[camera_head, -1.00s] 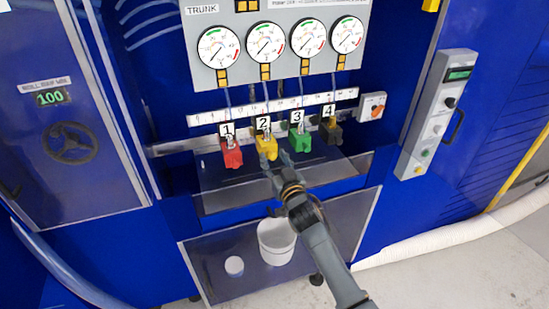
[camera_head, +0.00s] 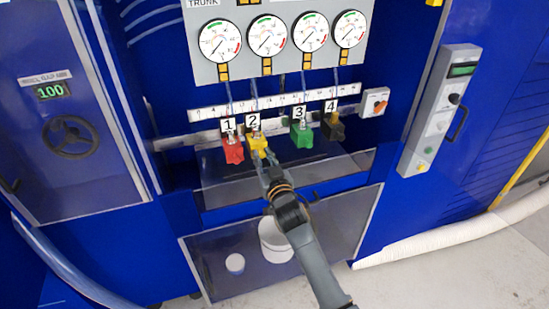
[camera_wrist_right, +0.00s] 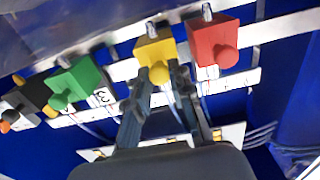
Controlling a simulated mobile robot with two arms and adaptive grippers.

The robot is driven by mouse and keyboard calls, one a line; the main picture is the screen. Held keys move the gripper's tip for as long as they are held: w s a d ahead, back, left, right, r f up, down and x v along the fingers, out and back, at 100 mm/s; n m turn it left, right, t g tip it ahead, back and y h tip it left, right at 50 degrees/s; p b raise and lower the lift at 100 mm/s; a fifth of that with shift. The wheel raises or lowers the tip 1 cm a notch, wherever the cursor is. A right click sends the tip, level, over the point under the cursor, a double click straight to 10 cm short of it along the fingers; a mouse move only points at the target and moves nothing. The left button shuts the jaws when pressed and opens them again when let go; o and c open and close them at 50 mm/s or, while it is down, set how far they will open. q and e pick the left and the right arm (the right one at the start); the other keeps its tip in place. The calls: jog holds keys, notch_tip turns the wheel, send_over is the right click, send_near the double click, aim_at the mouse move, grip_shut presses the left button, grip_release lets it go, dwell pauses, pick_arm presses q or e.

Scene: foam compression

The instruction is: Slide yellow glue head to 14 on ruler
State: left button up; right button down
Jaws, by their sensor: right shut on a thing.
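The yellow glue head (camera_head: 257,142), labelled 2, hangs on the rail just right of the red head (camera_head: 233,150), labelled 1, with only a narrow gap between them. The white ruler strip (camera_head: 285,101) runs above the heads; its numbers are too small to read. My right gripper (camera_head: 265,158) reaches up from below and is shut on the yellow head. In the right wrist view the fingers (camera_wrist_right: 159,75) close around the knob of the yellow head (camera_wrist_right: 153,48), beside the red head (camera_wrist_right: 215,42). My left gripper is not in view.
The green head (camera_head: 301,133) and the black head (camera_head: 333,128) sit further right on the rail, with a free stretch of rail between yellow and green. Several gauges (camera_head: 267,36) are above. A white bucket (camera_head: 276,240) stands below.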

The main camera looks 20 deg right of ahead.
jog(key=shift+a, duration=0.55)
jog(key=shift+d, duration=0.1)
jog(key=c, duration=1.2)
grip_release()
jog(key=s, duration=1.2)
jog(key=shift+d, duration=0.2)
